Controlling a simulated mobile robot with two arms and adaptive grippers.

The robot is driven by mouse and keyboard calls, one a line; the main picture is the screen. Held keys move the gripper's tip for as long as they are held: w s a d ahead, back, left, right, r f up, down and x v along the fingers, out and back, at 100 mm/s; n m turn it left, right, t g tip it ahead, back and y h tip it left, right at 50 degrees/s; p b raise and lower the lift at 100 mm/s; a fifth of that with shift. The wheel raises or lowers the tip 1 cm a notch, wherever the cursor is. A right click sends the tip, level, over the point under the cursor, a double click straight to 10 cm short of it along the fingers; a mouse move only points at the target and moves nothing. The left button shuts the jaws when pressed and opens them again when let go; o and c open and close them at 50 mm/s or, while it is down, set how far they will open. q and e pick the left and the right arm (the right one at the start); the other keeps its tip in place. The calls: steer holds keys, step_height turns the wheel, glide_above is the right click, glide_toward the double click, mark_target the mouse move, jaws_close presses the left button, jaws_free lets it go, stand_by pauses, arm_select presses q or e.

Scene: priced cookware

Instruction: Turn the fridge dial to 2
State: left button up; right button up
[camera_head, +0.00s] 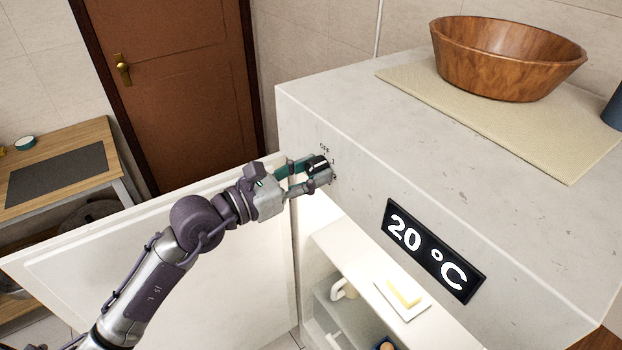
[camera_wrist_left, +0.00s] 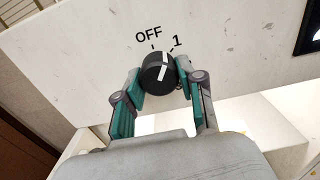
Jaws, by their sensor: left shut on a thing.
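The fridge dial (camera_wrist_left: 156,73) is a round black knob with a white pointer mark, set on the fridge's pale front panel. The labels OFF and 1 show above it in the left wrist view; the pointer is up near the 1 tick. The 2 label is hidden there. My left gripper (camera_wrist_left: 160,78) is shut on the dial, a finger on each side. In the head view the left gripper (camera_head: 318,170) is at the front panel and covers most of the dial.
The fridge door (camera_head: 170,260) stands open at the left, below and behind my left arm. A black display (camera_head: 433,250) on the front panel reads 20 °C. A shelf inside holds butter (camera_head: 404,292). A wooden bowl (camera_head: 505,60) stands on a beige board on top.

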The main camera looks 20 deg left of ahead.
arm_select(q)
steer(key=m+b, duration=0.5)
steer(key=b, duration=0.2)
steer(key=m+b, duration=0.6)
steer(key=b, duration=0.1)
steer(key=shift+w+a+f, duration=0.1)
steer(key=shift+a+f, duration=0.05)
steer(key=shift+f, duration=0.05)
steer(key=shift+r+m+b, duration=0.2)
steer(key=shift+m+b, duration=1)
steer(key=shift+b, duration=0.3)
steer(key=o, duration=1.1)
steer(key=shift+o, duration=0.2)
steer(key=v, duration=1.2)
